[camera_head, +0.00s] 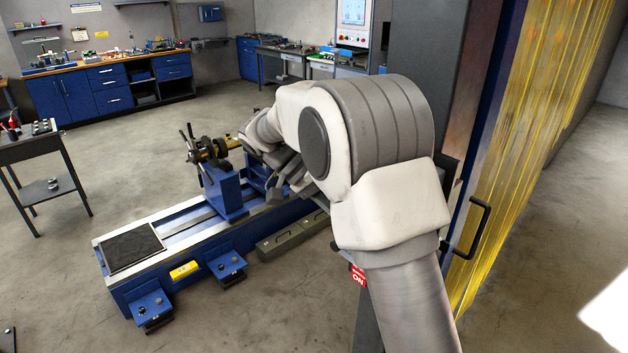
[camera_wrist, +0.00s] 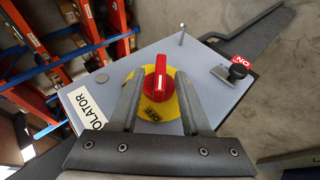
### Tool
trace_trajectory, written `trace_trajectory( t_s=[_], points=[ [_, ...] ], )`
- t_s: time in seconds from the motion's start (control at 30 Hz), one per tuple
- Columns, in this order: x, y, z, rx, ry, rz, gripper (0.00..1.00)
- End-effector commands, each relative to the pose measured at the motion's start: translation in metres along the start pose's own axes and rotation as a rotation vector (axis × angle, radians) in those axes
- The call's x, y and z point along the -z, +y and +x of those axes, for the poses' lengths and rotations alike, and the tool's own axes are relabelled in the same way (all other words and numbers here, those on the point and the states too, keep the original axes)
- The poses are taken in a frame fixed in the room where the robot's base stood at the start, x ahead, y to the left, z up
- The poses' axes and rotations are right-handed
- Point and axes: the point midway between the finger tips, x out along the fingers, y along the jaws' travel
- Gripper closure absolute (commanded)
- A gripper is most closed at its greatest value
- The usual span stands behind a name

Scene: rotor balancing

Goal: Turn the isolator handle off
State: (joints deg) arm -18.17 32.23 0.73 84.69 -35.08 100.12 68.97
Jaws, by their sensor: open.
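In the wrist view the isolator's red handle (camera_wrist: 160,76) stands on a yellow disc (camera_wrist: 185,102), its long side running up and down the picture. The word OFF shows on the disc near the handle's lower end. The disc is on a pale grey panel (camera_wrist: 222,98) with a white ISOLATOR label (camera_wrist: 90,108). My gripper (camera_wrist: 160,84) is open, one finger on each side of the handle, with a visible gap to each. Whether the fingers reach down level with the handle is unclear. In the head view my arm hides the handle and the gripper.
A blue balancing machine (camera_head: 190,245) stands left of my arm. Yellow strip curtain (camera_head: 525,120) hangs at right.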

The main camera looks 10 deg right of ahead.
Motion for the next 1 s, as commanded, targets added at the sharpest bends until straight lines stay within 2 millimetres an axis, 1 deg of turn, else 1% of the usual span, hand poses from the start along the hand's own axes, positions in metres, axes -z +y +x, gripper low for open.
trace_trajectory(
  t_s=[0.03,0.2,0.57,0.6,0.8,1.0],
  points=[
    [-0.001,-0.002,-0.009,0.004,0.003,0.000,0.53],
    [-0.001,-0.002,-0.042,0.004,0.004,0.000,0.53],
    [0.000,0.000,-0.100,0.004,0.003,0.000,0.53],
    [0.001,0.004,-0.108,0.000,0.001,-0.001,0.53],
    [0.001,0.005,-0.132,0.000,0.004,-0.001,0.53],
    [0.001,0.003,-0.147,-0.001,0.001,-0.002,0.53]
  ],
)
